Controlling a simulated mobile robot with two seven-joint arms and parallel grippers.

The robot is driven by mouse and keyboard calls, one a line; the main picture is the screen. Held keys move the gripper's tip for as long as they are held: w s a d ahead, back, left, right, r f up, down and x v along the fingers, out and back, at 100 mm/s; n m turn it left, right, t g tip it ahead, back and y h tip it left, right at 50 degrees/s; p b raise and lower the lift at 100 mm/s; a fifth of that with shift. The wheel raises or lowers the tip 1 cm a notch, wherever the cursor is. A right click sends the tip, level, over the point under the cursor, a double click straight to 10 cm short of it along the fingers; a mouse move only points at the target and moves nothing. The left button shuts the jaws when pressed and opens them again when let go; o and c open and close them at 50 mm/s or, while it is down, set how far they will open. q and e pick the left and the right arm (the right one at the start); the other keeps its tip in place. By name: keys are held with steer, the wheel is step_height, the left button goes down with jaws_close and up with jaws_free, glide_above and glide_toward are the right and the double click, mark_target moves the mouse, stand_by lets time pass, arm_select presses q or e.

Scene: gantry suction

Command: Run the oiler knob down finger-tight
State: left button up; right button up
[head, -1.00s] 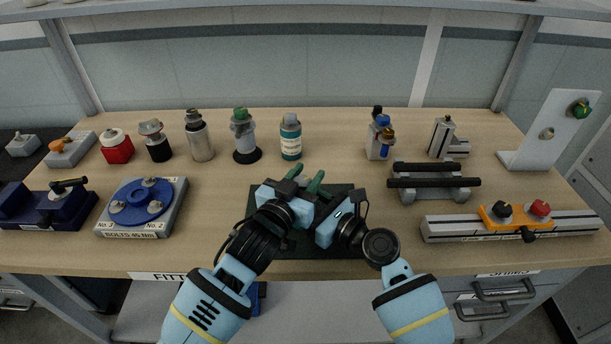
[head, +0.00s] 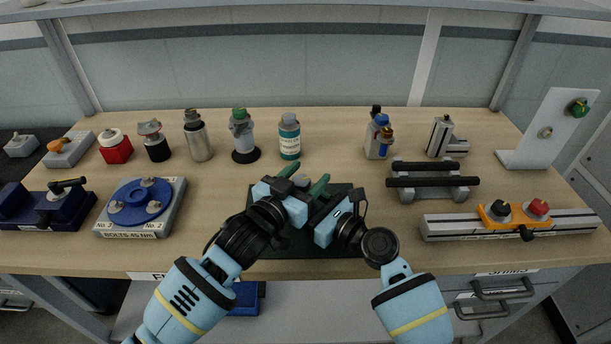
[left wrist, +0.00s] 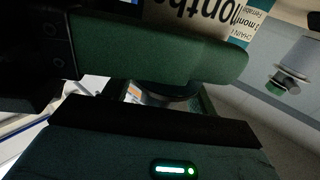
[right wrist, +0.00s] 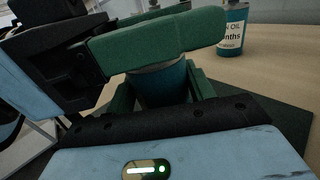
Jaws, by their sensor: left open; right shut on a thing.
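My left gripper (head: 304,178) is open over the dark green mat (head: 348,246). A small grey top (head: 300,180) shows between its green fingers, apparently the knob. In the left wrist view the fingers (left wrist: 185,82) stand on either side of a partly hidden round piece (left wrist: 165,90). My right gripper (right wrist: 160,72) is shut on a teal cylinder (right wrist: 163,86) with a greyish upper part, seen in the right wrist view.
A teal oil bottle (head: 290,138) and a green-topped oiler-like vessel (head: 243,130) stand behind. A blue flange block (head: 140,203) is at left. A grey stand with black bars (head: 430,182) and a rail with coloured knobs (head: 510,222) are at right.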

arm_select(q)
steer(key=v, duration=1.2)
steer(key=shift+r, duration=0.1)
arm_select(e)
steer(key=o, duration=1.7)
steer(key=v, duration=1.2)
